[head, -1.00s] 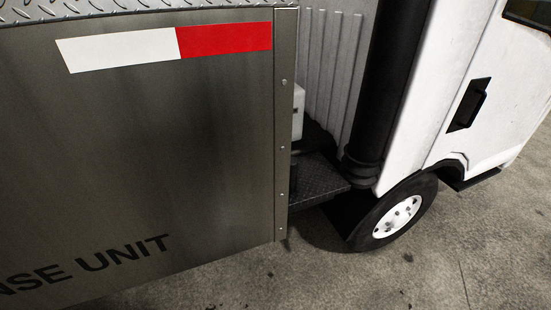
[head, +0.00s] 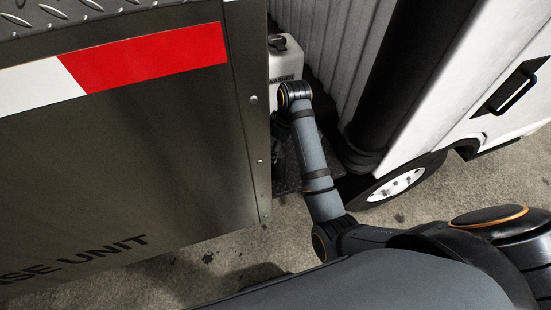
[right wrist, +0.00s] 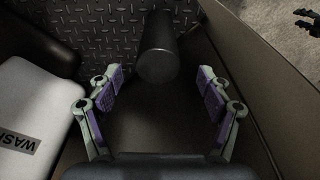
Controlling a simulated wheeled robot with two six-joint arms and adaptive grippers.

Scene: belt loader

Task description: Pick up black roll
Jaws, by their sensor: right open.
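The black roll (right wrist: 158,50) is a dark cylinder in the right wrist view, with its round end facing the camera. It is at the diamond-plate step (right wrist: 110,30), beyond and between the fingertips of my right gripper (right wrist: 160,80). The gripper is open and empty, with a finger to either side and a gap between the pads and the roll. In the head view my right arm reaches into the gap behind the grey panel; the roll and the right fingers cannot be made out there. My left gripper does not show in the head view.
A white container (head: 285,58) with a label stands in the gap; it also shows left of the gripper in the right wrist view (right wrist: 30,115). The grey panel (head: 130,160) walls the gap on the left. A black vertical pipe (head: 400,80) and white truck cab stand right.

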